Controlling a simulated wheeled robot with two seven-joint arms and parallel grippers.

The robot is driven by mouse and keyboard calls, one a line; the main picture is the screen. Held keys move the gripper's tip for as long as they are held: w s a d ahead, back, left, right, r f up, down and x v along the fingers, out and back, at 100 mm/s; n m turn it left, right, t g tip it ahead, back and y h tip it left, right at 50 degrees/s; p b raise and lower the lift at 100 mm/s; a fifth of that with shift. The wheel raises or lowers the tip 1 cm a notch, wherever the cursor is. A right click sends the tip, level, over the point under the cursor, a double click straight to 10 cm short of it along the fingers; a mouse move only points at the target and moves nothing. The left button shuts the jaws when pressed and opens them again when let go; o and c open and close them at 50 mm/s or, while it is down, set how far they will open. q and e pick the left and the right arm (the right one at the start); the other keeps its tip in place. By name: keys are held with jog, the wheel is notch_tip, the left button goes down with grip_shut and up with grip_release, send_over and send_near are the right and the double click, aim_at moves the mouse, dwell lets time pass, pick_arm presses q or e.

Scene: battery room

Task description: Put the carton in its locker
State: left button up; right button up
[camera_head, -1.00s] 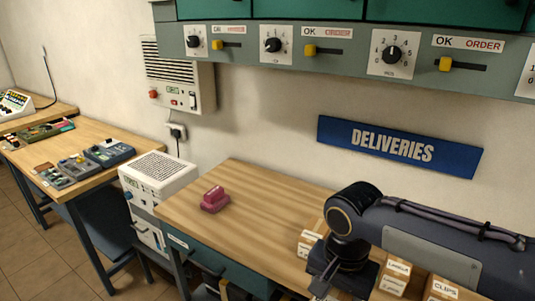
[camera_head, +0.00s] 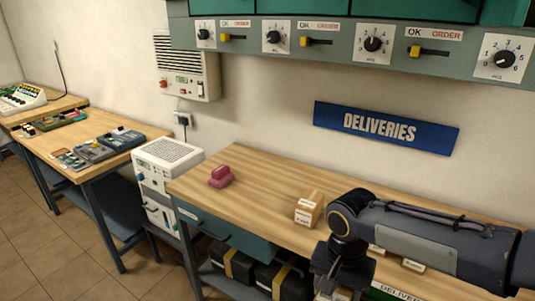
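Several small tan cartons with white labels are on the wooden bench. One carton (camera_head: 309,208) stands in the open, left of my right arm. Another carton (camera_head: 412,265) shows only in part past the arm. My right gripper (camera_head: 331,286) points down at the bench's front edge. A bit of tan, white-labelled carton (camera_head: 338,296) shows just below it, cut off by the frame. I cannot tell whether the fingers hold it. Green lockers (camera_head: 435,9) hang above, over a grey strip with dials and yellow sliders. Their insides are not visible. My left gripper is out of view.
The bench top (camera_head: 255,205) is mostly clear left of the cartons, apart from a pink object (camera_head: 221,177). A blue DELIVERIES sign (camera_head: 385,128) is on the wall. Black boxes with yellow bands (camera_head: 232,263) sit under the bench. A white unit (camera_head: 166,160) stands at its left.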

jog(key=w+d+f+n, duration=0.2)
jog(key=w+d+f, duration=0.1)
jog(key=f, duration=0.6)
jog(key=w+d+f+n, duration=0.3)
jog(key=f, duration=0.5)
jog(key=shift+w+f+n, duration=0.25)
jog(key=shift+f+n, duration=0.05)
jog(key=shift+f, duration=0.1)
jog(key=shift+d, duration=0.15)
